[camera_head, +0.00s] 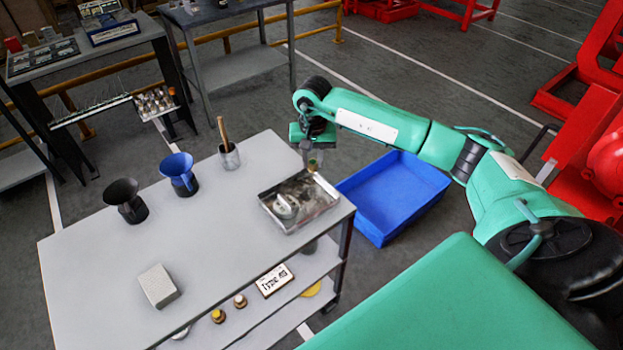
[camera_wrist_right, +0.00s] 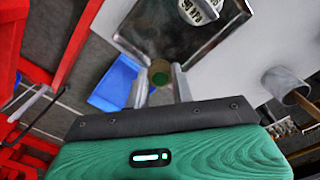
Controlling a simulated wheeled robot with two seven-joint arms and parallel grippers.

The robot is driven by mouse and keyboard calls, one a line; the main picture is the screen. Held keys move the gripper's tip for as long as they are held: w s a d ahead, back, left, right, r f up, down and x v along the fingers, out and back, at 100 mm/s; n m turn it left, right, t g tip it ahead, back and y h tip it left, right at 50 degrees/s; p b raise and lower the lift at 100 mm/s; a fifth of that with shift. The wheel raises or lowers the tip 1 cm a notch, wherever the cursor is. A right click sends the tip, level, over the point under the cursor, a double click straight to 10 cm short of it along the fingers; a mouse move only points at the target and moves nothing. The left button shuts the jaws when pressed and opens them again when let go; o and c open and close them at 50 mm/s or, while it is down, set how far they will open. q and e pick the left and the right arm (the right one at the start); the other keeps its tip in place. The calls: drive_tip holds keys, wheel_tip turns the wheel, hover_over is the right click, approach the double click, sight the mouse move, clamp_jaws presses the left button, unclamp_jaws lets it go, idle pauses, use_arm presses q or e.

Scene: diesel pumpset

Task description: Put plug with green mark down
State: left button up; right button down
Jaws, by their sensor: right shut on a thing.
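My right gripper (camera_head: 308,150) is shut on a small plug with a green mark (camera_head: 313,162) and holds it near the far edge of the metal tray. In the right wrist view the plug (camera_wrist_right: 159,74) sits between the two grey fingers (camera_wrist_right: 160,86), its greenish round face toward the camera. The shallow metal tray (camera_head: 318,212) lies on the grey table's right end. A pale round part (camera_head: 285,206) with lettering lies inside it; it also shows in the right wrist view (camera_wrist_right: 199,11). Whether the plug touches the tray is unclear. My left gripper is out of view.
A blue bin (camera_head: 395,195) stands beyond the table's right end. A cup with a wooden-handled tool (camera_head: 229,157), a blue funnel (camera_head: 179,172), a black funnel (camera_head: 125,200) and a grey block (camera_head: 158,286) stand on the table (camera_head: 220,250). Its middle is clear.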

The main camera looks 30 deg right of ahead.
sight(313, 172)
wheel_tip(313, 172, down, 5)
drive_tip(key=shift+r+p, duration=0.1)
drive_tip(key=shift+p, duration=0.4)
wheel_tip(313, 172, down, 4)
drive_tip(key=shift+f+p, duration=0.15)
drive_tip(key=shift+p, duration=0.45)
drive_tip(key=shift+f, duration=0.1)
drive_tip(key=c, duration=1.2)
unclamp_jaws()
drive_tip(key=shift+r, duration=0.25)
wheel_tip(313, 172, up, 11)
drive_tip(key=b, duration=0.4)
drive_tip(key=shift+f, duration=0.2)
drive_tip(key=shift+r, duration=0.6)
